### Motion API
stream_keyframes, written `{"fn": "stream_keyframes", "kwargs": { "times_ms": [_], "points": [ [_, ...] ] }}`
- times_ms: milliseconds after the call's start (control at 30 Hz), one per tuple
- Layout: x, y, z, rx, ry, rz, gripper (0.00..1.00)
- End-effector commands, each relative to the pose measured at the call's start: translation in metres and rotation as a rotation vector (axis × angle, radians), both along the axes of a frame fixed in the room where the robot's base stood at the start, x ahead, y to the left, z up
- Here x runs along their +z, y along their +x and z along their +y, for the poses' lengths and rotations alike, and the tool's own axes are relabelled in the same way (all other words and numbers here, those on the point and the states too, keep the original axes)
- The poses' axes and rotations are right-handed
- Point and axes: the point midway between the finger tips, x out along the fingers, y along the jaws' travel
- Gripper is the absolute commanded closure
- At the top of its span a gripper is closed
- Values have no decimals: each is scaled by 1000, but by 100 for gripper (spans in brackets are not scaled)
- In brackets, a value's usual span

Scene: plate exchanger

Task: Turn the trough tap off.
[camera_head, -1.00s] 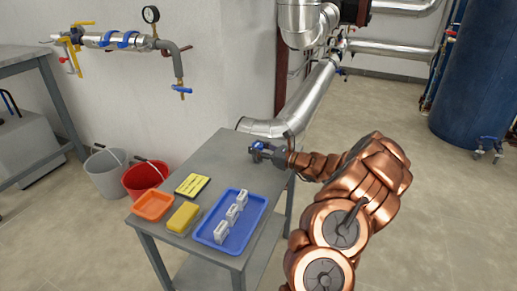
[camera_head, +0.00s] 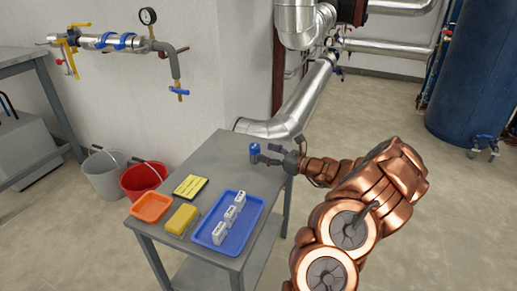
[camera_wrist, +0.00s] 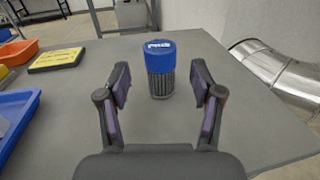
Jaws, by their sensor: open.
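A tap with a blue handle (camera_head: 179,91) hangs at the lower end of a grey downpipe on the wall at the left. Yellow-handled (camera_head: 72,37) and red-handled (camera_head: 69,66) valves sit at the pipe's left end. No trough is clearly visible, so I cannot tell which handle is the trough tap. My gripper (camera_head: 268,156) is over the grey table, far from these taps. It is open, its two fingers (camera_wrist: 158,84) apart. A blue-capped dark cylinder (camera_wrist: 160,70) stands upright on the table just beyond the fingertips and also shows in the head view (camera_head: 255,152).
The grey table (camera_head: 215,160) also holds a blue tray (camera_head: 252,220) with white pieces, a yellow block (camera_head: 182,219), an orange tray (camera_head: 151,207) and a yellow-black pad (camera_head: 191,186). Grey (camera_head: 105,178) and red (camera_head: 142,178) buckets stand on the floor. A blue tank (camera_head: 478,80) is at right.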

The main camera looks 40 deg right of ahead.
Motion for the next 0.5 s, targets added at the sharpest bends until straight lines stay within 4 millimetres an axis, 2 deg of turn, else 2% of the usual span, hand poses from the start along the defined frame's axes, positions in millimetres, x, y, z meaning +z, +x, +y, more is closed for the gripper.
{"fn": "stream_keyframes", "kwargs": {
  "times_ms": [200,500],
  "points": [
    [3,-38,-16,-3,2,-2,34],
    [1,-63,-25,0,-1,-1,34]
  ]
}}
